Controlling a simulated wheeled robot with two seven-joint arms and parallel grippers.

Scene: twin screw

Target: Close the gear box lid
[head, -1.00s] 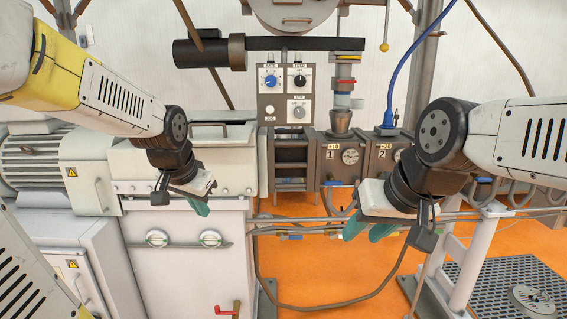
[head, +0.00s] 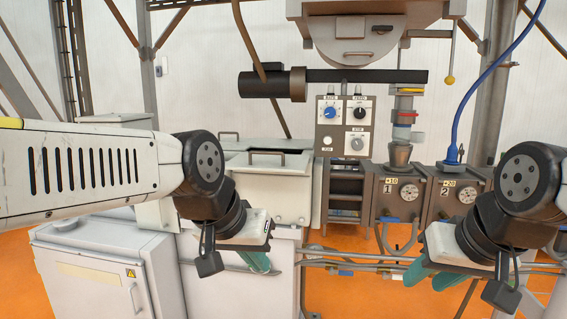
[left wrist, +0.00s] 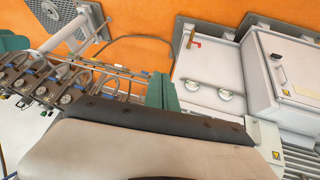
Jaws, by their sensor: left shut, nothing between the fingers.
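The gear box is the white metal box (head: 290,199) behind my left gripper in the head view. A dark gap shows along its top, and a bar handle (head: 266,152) stands there. How far the lid stands open is hard to tell. My left gripper (head: 256,262) hangs in front of the box, below its top, shut and empty, with teal fingers together. It also shows in the left wrist view (left wrist: 162,92). My right gripper (head: 432,276) hangs at the right, apart from the box. Its teal fingers point down-left, and their opening is unclear.
A control panel (head: 343,126) with knobs and numbered heater blocks (head: 400,192) stand right of the gear box. A dark horizontal bar (head: 350,78) crosses above. A white cabinet (head: 95,265) stands at left. Pipes (head: 345,255) run low across orange floor.

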